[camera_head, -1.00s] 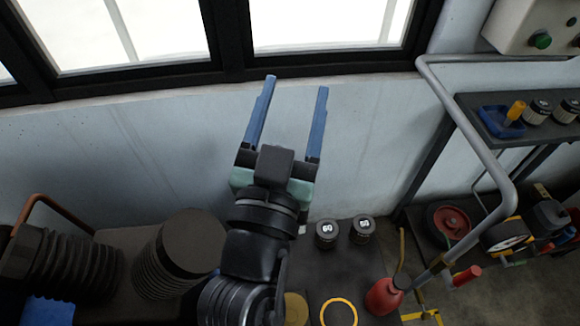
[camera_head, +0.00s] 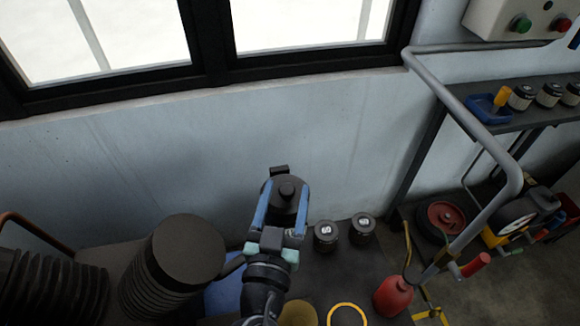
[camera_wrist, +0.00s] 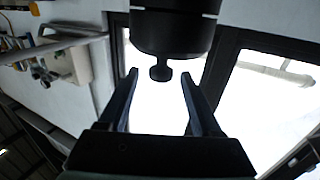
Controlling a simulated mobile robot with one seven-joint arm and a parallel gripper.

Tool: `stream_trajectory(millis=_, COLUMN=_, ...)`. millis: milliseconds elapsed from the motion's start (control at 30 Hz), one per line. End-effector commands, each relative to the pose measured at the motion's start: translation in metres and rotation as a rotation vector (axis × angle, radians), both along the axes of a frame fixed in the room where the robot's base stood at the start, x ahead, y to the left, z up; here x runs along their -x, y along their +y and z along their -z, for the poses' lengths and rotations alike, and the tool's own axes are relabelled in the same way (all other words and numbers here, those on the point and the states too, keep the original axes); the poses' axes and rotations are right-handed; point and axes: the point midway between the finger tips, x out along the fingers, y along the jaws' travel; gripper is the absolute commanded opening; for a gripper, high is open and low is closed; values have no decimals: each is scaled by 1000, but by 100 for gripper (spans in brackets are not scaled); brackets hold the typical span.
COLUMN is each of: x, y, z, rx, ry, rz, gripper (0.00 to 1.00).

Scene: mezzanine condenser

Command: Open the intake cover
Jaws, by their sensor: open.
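A dark round cap with a small knob, which looks like the intake cover (camera_head: 287,212), shows in the middle of the head view, in front of the pale wall. In the wrist view it is a dark cylinder (camera_wrist: 175,35) with its knob (camera_wrist: 161,73) pointing toward my gripper. My gripper (camera_head: 286,186) is open, its two blue fingers lying on either side of the cap in the head view. In the wrist view my gripper (camera_wrist: 159,76) has the knob between its fingertips, apart from both. I cannot tell how deep the knob sits between them.
A dark ribbed cylinder (camera_head: 185,255) stands to the left. Two small canisters (camera_head: 326,236) and a red oil can (camera_head: 393,295) are at the right. A grey rail (camera_head: 480,135) and a shelf bound the right side. A window (camera_head: 110,40) is behind.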

Motion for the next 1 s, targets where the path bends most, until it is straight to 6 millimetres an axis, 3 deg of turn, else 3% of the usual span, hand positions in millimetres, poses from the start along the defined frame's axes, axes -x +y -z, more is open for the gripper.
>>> stream_trajectory(millis=100, x=-21, y=-4, z=-3, rx=0, ry=-1, rz=0, gripper=66)
stream_trajectory(millis=300, x=-42, y=-8, z=-1, rx=0, ry=-1, rz=-1, gripper=66)
stream_trajectory(millis=700, x=-48, y=-10, z=0, rx=0, ry=0, rz=0, gripper=66)
stream_trajectory(millis=1000, x=-48, y=-9, z=0, rx=0, ry=0, rz=-1, gripper=13)
